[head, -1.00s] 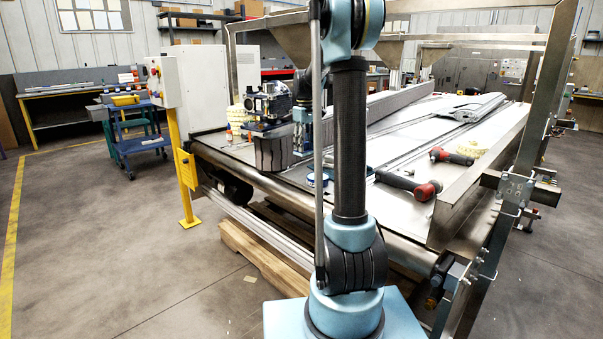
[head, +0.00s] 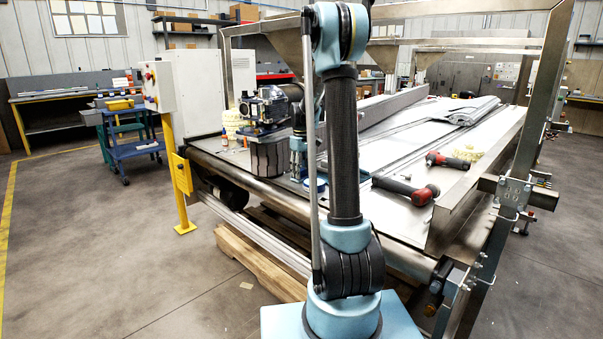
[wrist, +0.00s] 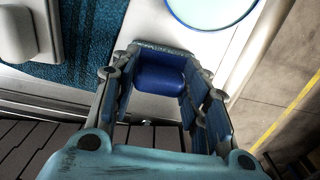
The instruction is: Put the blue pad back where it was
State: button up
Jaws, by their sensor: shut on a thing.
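My gripper (head: 298,165) points down at the near left part of the conveyor frame. In the wrist view my gripper (wrist: 163,75) is shut on the blue pad (wrist: 160,80), a dark blue rounded block between its fingers. In the head view the pad cannot be made out behind the fingers. Just beyond the pad in the wrist view lies a round pale disc with a blue rim (wrist: 210,8), apart from it. I cannot tell whether the pad touches the surface below.
Two red-and-black power tools (head: 448,160) (head: 405,190) and a yellowish piece (head: 466,152) lie on the conveyor (head: 395,215). A small bottle (head: 224,141) stands at its left edge. A yellow post with a control box (head: 180,172) stands left.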

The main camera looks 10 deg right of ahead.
jog(key=o, duration=1)
jog(key=shift+f, duration=0.1)
notch_tip(320, 180, up, 12)
jog(key=s+r+m, duration=0.1)
jog(key=s+r, duration=0.1)
jog(key=s, duration=0.8)
jog(key=s+f+m+t, duration=0.1)
jog(key=s+f+m, duration=0.15)
jog(key=s, duration=1.15)
jog(key=s+f+m, duration=0.1)
jog(key=s+f, duration=0.6)
jog(key=s, duration=0.3)
jog(key=s+f+m+t, duration=0.1)
jog(key=s+f+m, duration=0.1)
jog(key=s+f, duration=0.6)
jog(key=shift+s, duration=0.95)
